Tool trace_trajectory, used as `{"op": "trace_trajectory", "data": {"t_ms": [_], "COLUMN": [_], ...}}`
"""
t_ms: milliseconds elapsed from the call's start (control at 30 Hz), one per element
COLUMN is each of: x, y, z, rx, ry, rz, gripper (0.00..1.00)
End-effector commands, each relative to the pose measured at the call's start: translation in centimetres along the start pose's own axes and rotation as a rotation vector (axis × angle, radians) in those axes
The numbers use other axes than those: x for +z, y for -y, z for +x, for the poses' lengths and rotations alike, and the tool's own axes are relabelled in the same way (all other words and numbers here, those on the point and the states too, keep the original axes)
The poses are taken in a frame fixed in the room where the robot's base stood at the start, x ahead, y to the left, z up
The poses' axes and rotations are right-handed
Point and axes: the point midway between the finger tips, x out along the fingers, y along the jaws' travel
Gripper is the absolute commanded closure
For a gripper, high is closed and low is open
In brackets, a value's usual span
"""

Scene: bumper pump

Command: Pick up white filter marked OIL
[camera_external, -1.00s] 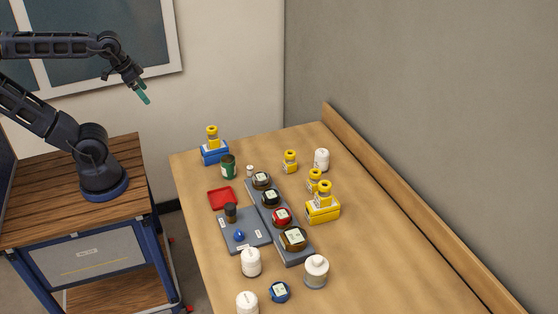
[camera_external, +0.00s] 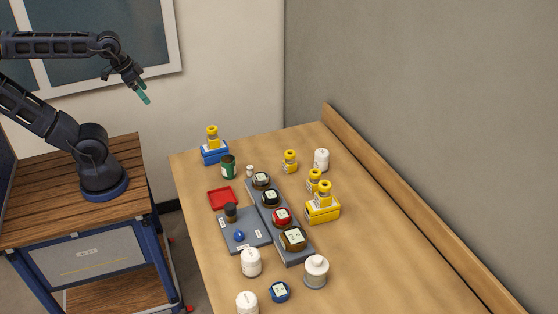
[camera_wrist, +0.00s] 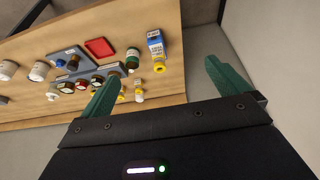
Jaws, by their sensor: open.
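Several white cylindrical filters stand on the table: one (camera_external: 251,262) and another (camera_external: 247,303) near the front left edge, and one (camera_external: 321,159) at the back right. A white-topped one with a grey lower part (camera_external: 316,271) stands near the front. I cannot read which one is marked OIL. In the wrist view, white cylinders (camera_wrist: 39,71) and (camera_wrist: 8,70) show at the far left. My gripper (camera_external: 143,93) is high above and left of the table, apart from everything. Its green fingers (camera_wrist: 166,86) are spread and empty.
A grey rack (camera_external: 298,257) with several capped items and a grey tray (camera_external: 255,240) fill the table's middle. A red tray (camera_external: 221,198), green can (camera_external: 228,167) and yellow bottles (camera_external: 290,162) stand around them. A wooden ledge (camera_external: 420,209) runs along the wall. The table's right front is clear.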

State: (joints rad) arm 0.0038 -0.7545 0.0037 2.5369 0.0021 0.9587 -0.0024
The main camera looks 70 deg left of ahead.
Motion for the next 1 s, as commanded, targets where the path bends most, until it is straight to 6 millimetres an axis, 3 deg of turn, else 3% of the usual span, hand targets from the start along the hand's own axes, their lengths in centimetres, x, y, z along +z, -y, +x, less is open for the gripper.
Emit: {"op": "trace_trajectory", "data": {"t_ms": [167, 267, 300, 633, 767, 1000], "x": [0.0, 0.0, 0.0, -0.6, -2.8, -9.5], "y": [0.0, 0.0, 0.0, -0.1, -0.4, -1.4], "z": [0.0, 0.0, 0.0, -0.1, -0.3, -0.2], "rx": [0.0, 0.0, 0.0, 0.003, 0.013, 0.038], "ry": [0.0, 0.0, 0.0, 0.003, 0.016, 0.06], "rz": [0.0, 0.0, 0.0, -0.013, -0.067, -0.242], "gripper": [0.0, 0.2, 0.21, 0.21, 0.21, 0.21]}}
